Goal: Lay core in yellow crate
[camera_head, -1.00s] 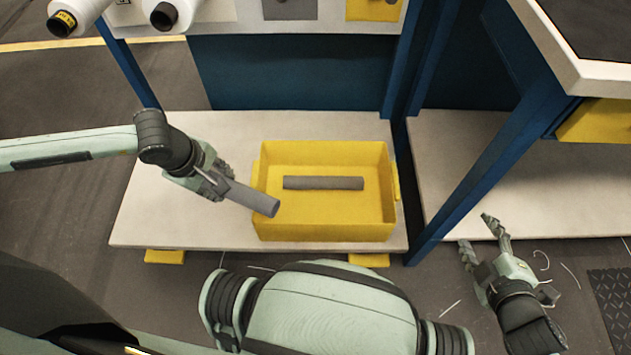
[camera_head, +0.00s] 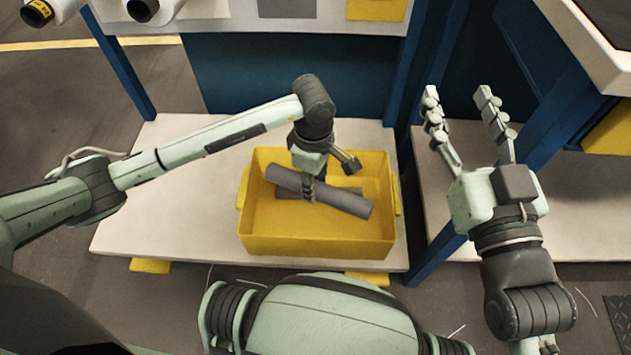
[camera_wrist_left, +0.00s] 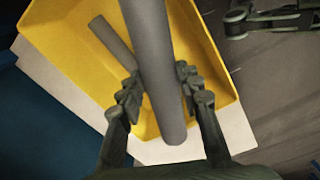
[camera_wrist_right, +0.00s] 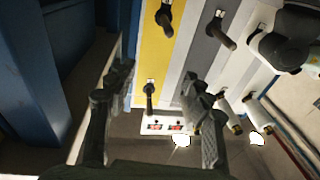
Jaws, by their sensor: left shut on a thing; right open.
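My left gripper (camera_head: 318,182) is shut on a grey core (camera_head: 347,201) over the yellow crate (camera_head: 318,245). The held core slants down to the right in the head view. In the left wrist view the held core (camera_wrist_left: 155,60) lies between the two fingers, above the crate floor. A second grey core (camera_head: 290,193) lies in the crate beneath it, partly hidden by the held core and gripper; it also shows in the left wrist view (camera_wrist_left: 108,38). My right gripper (camera_head: 465,125) is open and empty, to the right of the crate.
The crate stands on a pale low shelf (camera_head: 150,195) with bare room to its left. Blue posts (camera_head: 440,225) rise to the right of the crate. White spools (camera_head: 60,8) sit at upper left. The right wrist view shows a panel with several dark pegs (camera_wrist_right: 165,18).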

